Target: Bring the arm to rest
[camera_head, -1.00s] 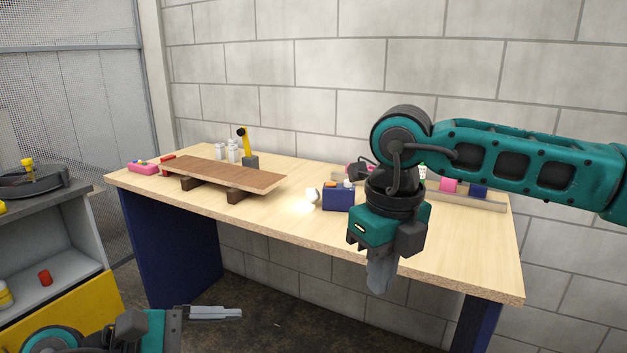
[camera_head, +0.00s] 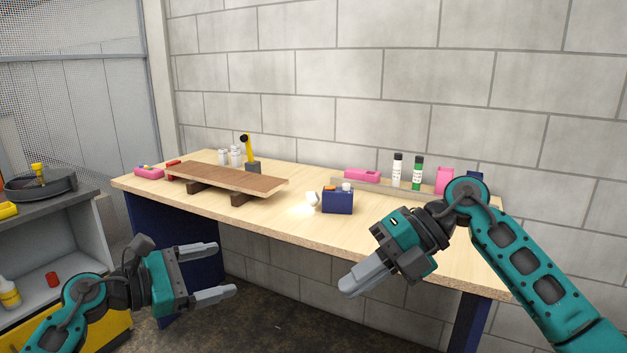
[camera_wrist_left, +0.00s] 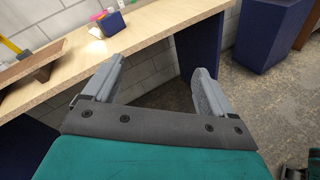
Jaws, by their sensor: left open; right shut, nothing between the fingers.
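My left gripper (camera_head: 222,271) is open and empty at the lower left of the head view, in front of the workbench and apart from it. Its two spread fingers also show in the left wrist view (camera_wrist_left: 152,88), with floor and bench between and beyond them. My right gripper (camera_head: 345,288) is shut and empty, pointing down and left near the bench's front edge. The brown board (camera_head: 225,179) lies flat on two dark supports on the left half of the workbench (camera_head: 290,229).
A blue box (camera_head: 338,203) with small items stands mid-bench beside a lit lamp head (camera_head: 311,198). White and green bottles (camera_head: 417,173) and pink blocks (camera_head: 362,175) stand at the back right. A grey cabinet (camera_head: 85,225) is at the left. Open floor lies before the bench.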

